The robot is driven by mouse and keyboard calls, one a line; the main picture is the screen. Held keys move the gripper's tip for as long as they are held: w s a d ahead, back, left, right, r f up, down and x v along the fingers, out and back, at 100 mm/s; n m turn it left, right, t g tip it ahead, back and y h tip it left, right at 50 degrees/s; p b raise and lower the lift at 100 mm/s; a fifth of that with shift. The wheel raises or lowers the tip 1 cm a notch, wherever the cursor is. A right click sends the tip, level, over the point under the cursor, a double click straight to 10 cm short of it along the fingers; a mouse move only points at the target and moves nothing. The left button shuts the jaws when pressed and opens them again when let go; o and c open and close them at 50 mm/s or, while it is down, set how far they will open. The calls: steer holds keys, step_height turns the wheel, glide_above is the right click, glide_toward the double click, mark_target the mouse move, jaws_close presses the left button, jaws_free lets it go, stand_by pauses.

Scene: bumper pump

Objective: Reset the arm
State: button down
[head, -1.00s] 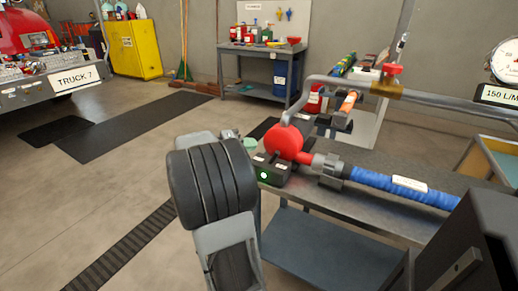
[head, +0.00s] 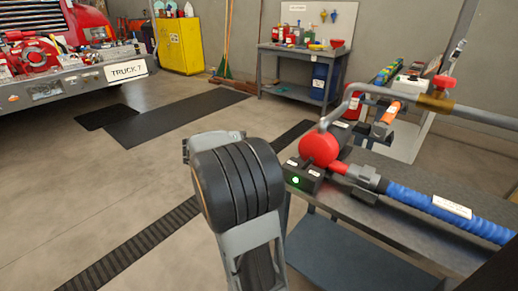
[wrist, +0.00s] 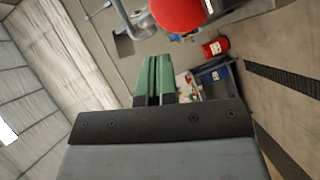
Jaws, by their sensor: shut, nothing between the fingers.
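My gripper (wrist: 154,78) shows in the wrist view with its two green fingers side by side, shut and empty. In the head view my arm rises in front of the metal bench (head: 340,212), and my gripper is hidden behind the arm. A red round pump part (head: 319,149) stands on the bench, just right of my arm. It also shows as a large red shape (wrist: 180,12) at the top of the wrist view, apart from the fingers. A small dark box with a green light (head: 297,178) sits beside it.
A blue hose (head: 440,207) and a grey pipe with a red valve (head: 444,82) run along the bench to the right. Behind are a workbench (head: 300,52), a yellow cabinet (head: 180,45) and the red truck (head: 70,60).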

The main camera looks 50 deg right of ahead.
stand_by(0.4)
steer(key=a+f+n+t+y+p, duration=0.1)
steer(key=a+f+n+t+y, duration=0.2)
steer(key=f, duration=0.4)
steer(key=a+r+n+t+y+p, duration=0.2)
steer(key=a+n+t+y+p, duration=0.15)
steer(key=a+p, duration=0.35)
steer(key=s+a+r+n+t+y+p, duration=0.2)
steer(key=a+r+t+y+p, duration=0.4)
steer(key=a+r+p, duration=1)
steer(key=a+r+n+y, duration=0.1)
steer(key=a+r, duration=0.1)
steer(key=a, duration=0.2)
steer(key=shift+s+a+r, duration=0.3)
steer(key=shift+r, duration=0.05)
